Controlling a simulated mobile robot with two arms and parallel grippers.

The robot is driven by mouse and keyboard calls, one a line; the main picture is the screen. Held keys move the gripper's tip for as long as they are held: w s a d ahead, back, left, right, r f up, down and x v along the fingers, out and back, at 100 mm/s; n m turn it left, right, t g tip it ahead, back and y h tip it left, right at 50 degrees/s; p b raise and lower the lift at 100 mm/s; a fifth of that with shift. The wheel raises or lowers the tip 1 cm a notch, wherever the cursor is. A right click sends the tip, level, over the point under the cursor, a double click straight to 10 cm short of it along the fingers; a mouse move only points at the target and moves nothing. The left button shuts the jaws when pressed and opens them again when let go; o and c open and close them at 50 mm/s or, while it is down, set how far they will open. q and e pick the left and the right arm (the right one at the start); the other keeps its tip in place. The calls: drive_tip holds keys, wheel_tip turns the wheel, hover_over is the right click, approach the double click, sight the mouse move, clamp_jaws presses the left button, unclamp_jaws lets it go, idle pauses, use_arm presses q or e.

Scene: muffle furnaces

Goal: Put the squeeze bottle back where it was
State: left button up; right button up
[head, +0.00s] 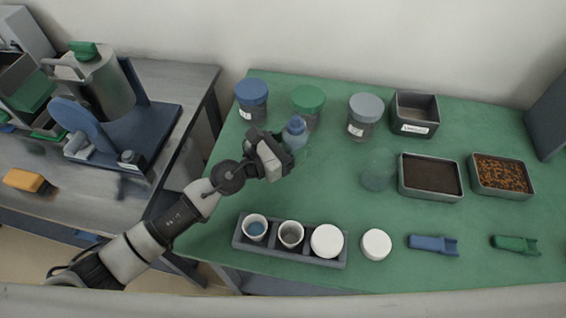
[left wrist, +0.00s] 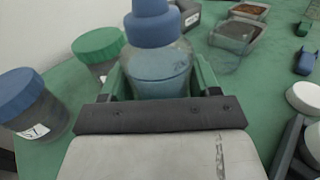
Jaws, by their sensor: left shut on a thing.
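The squeeze bottle (head: 295,133) is clear with blue liquid and a blue cap, and stands about upright over the green bench mat. My left gripper (head: 287,148) is shut on it, coming from the front left. In the left wrist view the bottle (left wrist: 157,55) sits between the green-edged fingers (left wrist: 155,82). The bottle's base is hidden behind the gripper, so I cannot tell whether it touches the mat. The green-lidded jar (head: 308,103) is close behind the bottle. My right gripper is not in view.
A blue-lidded jar (head: 252,98) and a grey-lidded jar (head: 364,114) flank the green-lidded jar. In front are a dark cup rack (head: 290,255) and a loose white lid (head: 376,244). A clear vessel (head: 377,171) and a soil tray (head: 431,176) stand to the right.

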sight(283, 143)
use_arm(q)
drive_tip(key=shift+w+a+f+b, duration=0.35)
drive_tip(key=shift+a+f, duration=0.1)
drive_tip(key=shift+a, duration=0.15)
drive_tip(key=shift+w+a+f+b, duration=0.35)
drive_tip(key=shift+a+f, duration=0.1)
drive_tip(key=shift+a, duration=0.15)
wheel_tip(283, 143, down, 3)
drive_tip(key=shift+f+b, duration=0.15)
drive_tip(key=shift+b, duration=0.8)
drive_tip(key=shift+f, duration=0.25)
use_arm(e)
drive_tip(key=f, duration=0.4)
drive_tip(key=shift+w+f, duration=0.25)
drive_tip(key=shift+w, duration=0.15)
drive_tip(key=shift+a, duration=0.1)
use_arm(q)
drive_tip(key=o, duration=1.5)
drive_tip(key=shift+f, duration=0.15)
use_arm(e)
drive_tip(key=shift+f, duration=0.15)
